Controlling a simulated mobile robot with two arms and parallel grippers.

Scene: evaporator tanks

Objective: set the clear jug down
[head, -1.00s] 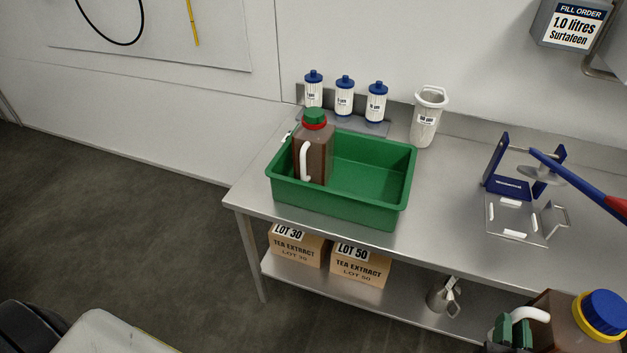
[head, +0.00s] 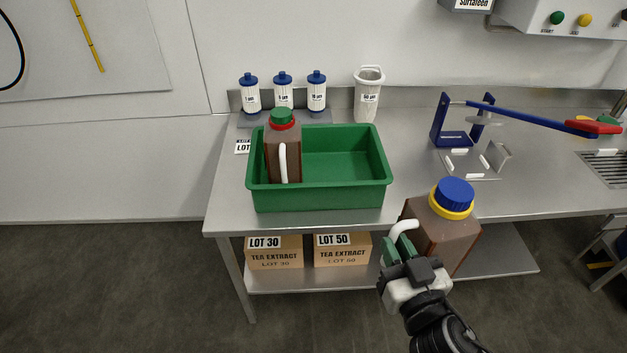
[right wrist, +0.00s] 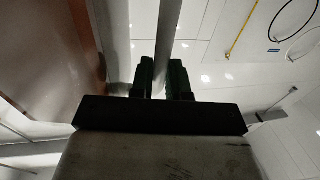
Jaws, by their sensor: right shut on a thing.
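My right gripper (head: 400,248) is shut on the white handle of a brown jug (head: 440,240) with a blue cap and yellow collar. The jug is slightly tilted and overlaps the table's front edge in the picture; it looks held up in the air. In the right wrist view the gripper's green fingers (right wrist: 167,80) close on the white handle, with the brown jug body (right wrist: 50,40) at the left. I see no clear jug; the held one looks brown. My left gripper is not in view.
A steel table (head: 222,205) carries a green bin (head: 320,198) holding another brown jug (head: 283,155) with a green cap. Filter cartridges (head: 284,92) and a white strainer (head: 367,98) stand behind. A blue device (head: 455,138) stands right. Tabletop between bin and device is clear.

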